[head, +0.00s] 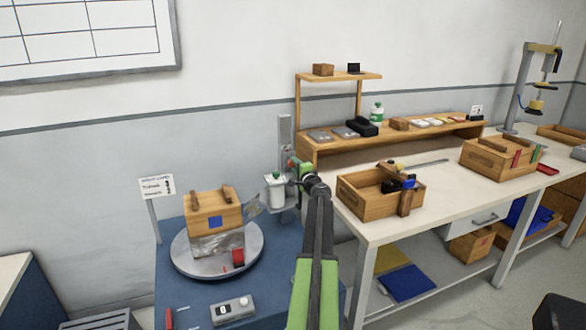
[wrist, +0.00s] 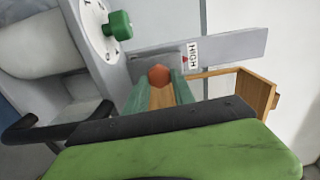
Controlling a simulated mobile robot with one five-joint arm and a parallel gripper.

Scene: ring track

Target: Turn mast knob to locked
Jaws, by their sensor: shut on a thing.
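A grey upright mast (head: 285,135) stands at the right back of the blue cabinet. In the wrist view, my gripper (wrist: 160,88) has its two green fingers on either side of an orange-red six-sided knob (wrist: 158,75) and is shut on it. This knob sits by a grey slide bar with a HIGH label (wrist: 192,54). A green knob (wrist: 119,25) on a white lettered dial (wrist: 97,30) is up and left of my fingers, apart from them. In the head view, my gripper (head: 300,170) is at the mast, and my arm hides part of it.
A grey turntable (head: 190,262) with a wooden crate (head: 214,214) is left of the mast. An open wooden box (head: 365,208) stands on the workbench close to the right.

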